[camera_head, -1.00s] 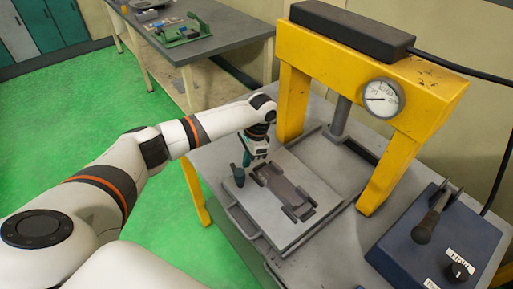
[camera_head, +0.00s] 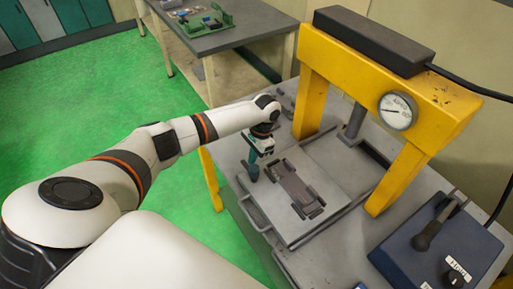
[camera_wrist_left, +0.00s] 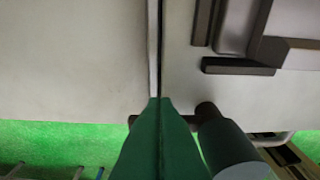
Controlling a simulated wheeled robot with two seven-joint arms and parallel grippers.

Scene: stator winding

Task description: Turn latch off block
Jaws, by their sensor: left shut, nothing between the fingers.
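A grey plate (camera_head: 325,185) lies on the bench with a dark brown block (camera_head: 294,187) on it. The block's corner also shows at the upper right of the left wrist view (camera_wrist_left: 238,66). A dark green latch handle, a rounded cylinder (camera_wrist_left: 228,150), sits in the lower right of that view, with a brown pin at its end. My left gripper (camera_wrist_left: 162,102) is shut and empty, its green fingers left of the handle. In the head view my left gripper (camera_head: 256,168) is at the plate's left corner and overlaps the handle, so contact cannot be told. My right gripper is not in view.
A yellow press frame (camera_head: 400,170) with a gauge (camera_head: 398,110) stands behind and right of the plate. A blue control box (camera_head: 440,240) with a lever is at the lower right. Another table (camera_head: 225,40) stands at the back. Green floor is open at left.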

